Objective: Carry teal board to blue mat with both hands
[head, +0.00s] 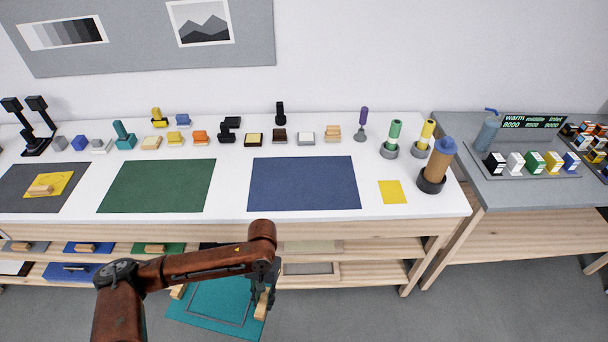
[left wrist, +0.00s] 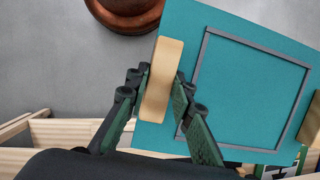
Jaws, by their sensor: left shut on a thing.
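The teal board (head: 208,303), with a grey rectangular outline and a wooden handle near each of two opposite edges, is in front of the bench, below the white top. My left gripper (head: 265,299) is shut on its right-hand handle (head: 261,306). In the left wrist view the fingers close on either side of this handle (left wrist: 162,75), and the teal board (left wrist: 250,95) extends to the right. The other handle (head: 178,291) shows no gripper on it. My left arm hides part of the board. The blue mat (head: 304,183) lies bare on the white top. My right gripper is not in view.
A green mat (head: 157,186) and a grey mat (head: 15,198) with a yellow board (head: 62,183) lie left of the blue mat. A yellow square (head: 392,191) and brown bottle (head: 437,168) are right. Small items line the back. Shelves (head: 370,269) are below.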

